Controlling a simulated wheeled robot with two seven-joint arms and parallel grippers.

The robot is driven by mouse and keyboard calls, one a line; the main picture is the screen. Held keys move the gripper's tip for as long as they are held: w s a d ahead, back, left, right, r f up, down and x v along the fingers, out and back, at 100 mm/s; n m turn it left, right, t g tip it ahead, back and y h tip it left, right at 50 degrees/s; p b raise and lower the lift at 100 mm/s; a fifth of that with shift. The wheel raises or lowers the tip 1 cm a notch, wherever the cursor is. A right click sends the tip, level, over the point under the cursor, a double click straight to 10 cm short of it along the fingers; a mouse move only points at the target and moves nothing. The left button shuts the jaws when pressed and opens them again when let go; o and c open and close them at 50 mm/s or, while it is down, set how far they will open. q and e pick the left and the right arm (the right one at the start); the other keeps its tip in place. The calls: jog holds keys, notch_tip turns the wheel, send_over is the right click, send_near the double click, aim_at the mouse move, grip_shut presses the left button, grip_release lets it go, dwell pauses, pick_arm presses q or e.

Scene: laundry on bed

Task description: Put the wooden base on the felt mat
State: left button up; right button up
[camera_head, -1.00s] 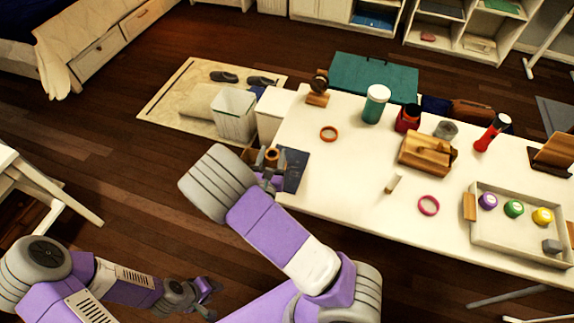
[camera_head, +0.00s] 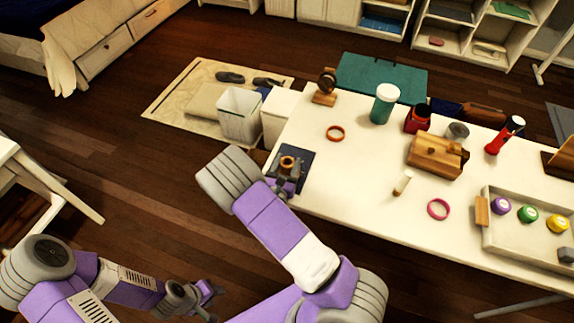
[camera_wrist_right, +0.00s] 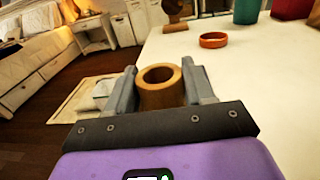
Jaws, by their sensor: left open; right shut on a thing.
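The wooden base (camera_head: 288,162), a round brown wooden piece with a hole in its top, is between the fingers of my right gripper (camera_head: 287,173). The right gripper (camera_wrist_right: 160,88) is shut on the base, which also shows upright in the right wrist view (camera_wrist_right: 161,97). The dark felt mat (camera_head: 307,158) lies at the near left corner of the white table. The base appears over the mat; I cannot tell whether it touches it. The gripper and base hide part of the mat. My left gripper (camera_head: 207,293) is open and empty, low over the floor at the lower left.
On the white table (camera_head: 345,180) are an orange ring (camera_head: 335,133), a small wooden stand (camera_head: 325,88), a teal jar (camera_head: 384,103), a wooden block (camera_head: 437,155), a pink ring (camera_head: 438,209) and a tray (camera_head: 520,240). A white bin (camera_head: 240,115) stands beside the table.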

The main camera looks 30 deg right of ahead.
jog(key=shift+r, duration=0.1)
jog(key=o, duration=1.1)
jog(key=shift+s, duration=0.1)
jog(key=shift+a+f, duration=0.1)
jog(key=shift+f, duration=0.1)
jog(key=shift+r, duration=0.1)
jog(key=shift+a+r, duration=0.1)
jog(key=p+v, duration=0.1)
jog(key=v, duration=1)
jog(key=shift+s+a, duration=0.2)
jog(key=shift+s, duration=0.1)
jog(key=shift+p, duration=0.3)
